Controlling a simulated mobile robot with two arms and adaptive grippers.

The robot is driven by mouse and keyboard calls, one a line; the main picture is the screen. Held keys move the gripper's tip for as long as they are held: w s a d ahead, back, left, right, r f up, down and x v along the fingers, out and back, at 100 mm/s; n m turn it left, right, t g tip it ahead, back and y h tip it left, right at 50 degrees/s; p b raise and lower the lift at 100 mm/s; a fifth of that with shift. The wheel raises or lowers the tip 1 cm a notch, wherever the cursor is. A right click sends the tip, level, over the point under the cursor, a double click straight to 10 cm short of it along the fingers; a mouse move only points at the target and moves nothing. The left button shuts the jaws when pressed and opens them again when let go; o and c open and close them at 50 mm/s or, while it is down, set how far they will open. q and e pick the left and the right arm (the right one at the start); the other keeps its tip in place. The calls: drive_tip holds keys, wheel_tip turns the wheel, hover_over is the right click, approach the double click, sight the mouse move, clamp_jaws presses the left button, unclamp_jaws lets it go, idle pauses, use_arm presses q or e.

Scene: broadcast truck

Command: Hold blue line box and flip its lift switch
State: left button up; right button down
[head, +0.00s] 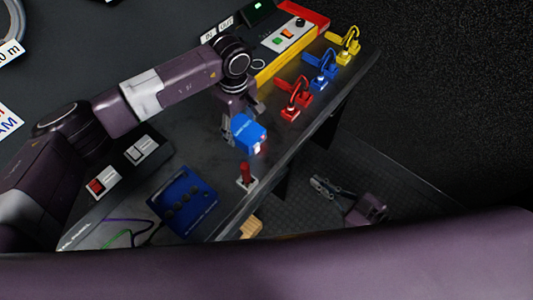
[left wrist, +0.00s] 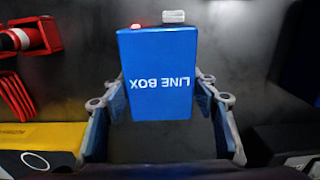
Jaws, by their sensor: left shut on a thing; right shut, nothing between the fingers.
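The blue line box (head: 249,134) is between the fingers of my left gripper (head: 228,128), over the dark table. In the left wrist view the line box (left wrist: 160,75) shows its "LINE BOX" lettering upside down, with a glowing red light (left wrist: 136,27) and a small pale switch-like piece (left wrist: 173,16) on its far edge. The left gripper's fingers (left wrist: 159,112) are shut on the box's two sides. My right gripper (head: 321,186) is shut and empty, low beyond the table's front edge, apart from the box.
Red (head: 295,99), blue (head: 323,70) and yellow (head: 347,45) holders stand along the table's right edge. A red upright piece (head: 245,173) stands near the front edge. A blue panel with knobs (head: 183,200) and two switch blocks lie to the left. A yellow-and-red console (head: 297,38) is at the back.

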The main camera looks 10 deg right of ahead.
sight(258, 152)
drive_tip(key=s+a+r+n+y, duration=0.1)
drive_tip(key=s+a+r+y, duration=0.1)
drive_tip(key=a+r, duration=0.2)
wheel_tip(258, 152, up, 3)
drive_tip(key=shift+f, duration=0.2)
drive_tip(key=shift+w, duration=0.1)
drive_tip(key=x, duration=1.4)
drive_tip(key=shift+a, duration=0.1)
drive_tip(key=shift+w+a+f+t+y, duration=0.25)
drive_tip(key=shift+a+f+t+y, duration=0.15)
drive_tip(key=shift+y, duration=0.2)
drive_tip(key=shift+f, duration=0.1)
